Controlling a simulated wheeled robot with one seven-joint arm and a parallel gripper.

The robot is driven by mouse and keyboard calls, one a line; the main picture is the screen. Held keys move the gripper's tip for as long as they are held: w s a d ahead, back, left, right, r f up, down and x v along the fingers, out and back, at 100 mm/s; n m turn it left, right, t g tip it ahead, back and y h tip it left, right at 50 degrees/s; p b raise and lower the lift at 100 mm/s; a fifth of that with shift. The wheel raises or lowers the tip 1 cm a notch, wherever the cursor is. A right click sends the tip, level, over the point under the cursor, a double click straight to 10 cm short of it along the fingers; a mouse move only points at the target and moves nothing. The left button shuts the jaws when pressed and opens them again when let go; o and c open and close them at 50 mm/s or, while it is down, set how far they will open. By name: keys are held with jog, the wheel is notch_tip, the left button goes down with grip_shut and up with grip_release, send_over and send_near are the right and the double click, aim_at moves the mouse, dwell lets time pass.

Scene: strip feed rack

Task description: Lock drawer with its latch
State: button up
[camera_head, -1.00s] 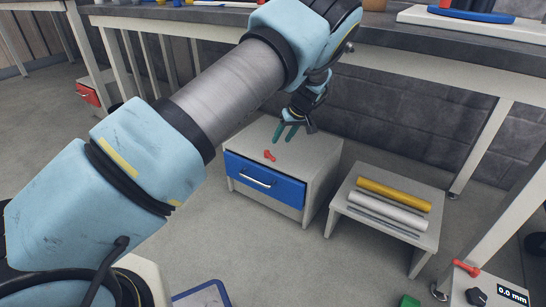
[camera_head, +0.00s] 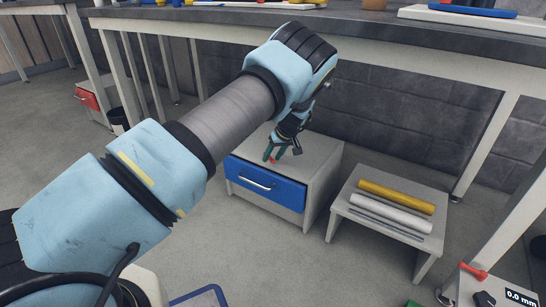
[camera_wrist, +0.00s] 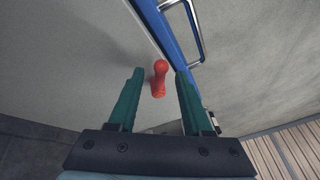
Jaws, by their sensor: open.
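The blue drawer (camera_head: 258,185) with a silver handle sits in a low grey cabinet (camera_head: 318,180); its front looks about flush. It shows edge-on in the wrist view (camera_wrist: 176,30). The red latch (camera_wrist: 159,77) is on the cabinet's top near the front edge; only a small red part (camera_head: 272,160) shows in the head view. My gripper (camera_head: 276,154) points down just over the latch. In the wrist view, its green fingers (camera_wrist: 160,84) are open, one on each side of the latch. I cannot tell whether either finger touches it.
A small grey stand (camera_head: 342,225) with yellow and white rolls (camera_head: 396,197) is right of the cabinet. A long workbench (camera_head: 440,55) runs behind and above. A red-handled item (camera_head: 473,271) and a gauge reading 0.0 mm (camera_head: 520,297) are at lower right.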

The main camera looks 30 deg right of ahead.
grip_shut()
dwell(0.3)
jog(key=shift+a+r+p, duration=0.1)
jog(key=shift+p, duration=0.3)
jog(key=shift+a+r+m+h+p, duration=0.15)
jog(key=shift+a+m+h+p, duration=0.3)
jog(key=shift+m+p, duration=0.6)
jog(key=m+p, duration=0.1)
jog(key=a+m+h+p, duration=0.1)
jog(key=m, duration=0.1)
jog(key=shift+w+a+m+h+p, duration=0.2)
jog(key=shift+a+m+h+p, duration=0.05)
jog(key=shift+p, duration=0.15)
jog(key=m+p, duration=0.1)
jog(key=a+m+h, duration=0.1)
jog(key=shift+w+m+p, duration=0.3)
jog(key=shift+p, duration=0.05)
jog(key=shift+w+a+f+m+g+h+p, duration=0.1)
jog(key=shift+w+a+m+g+h+p, duration=0.2)
jog(key=shift+m, duration=0.6)
jog(key=shift+w+a+f+m+h+p, duration=0.1)
jog(key=shift+w+m+h+p, duration=0.25)
jog(key=shift+m, duration=0.55)
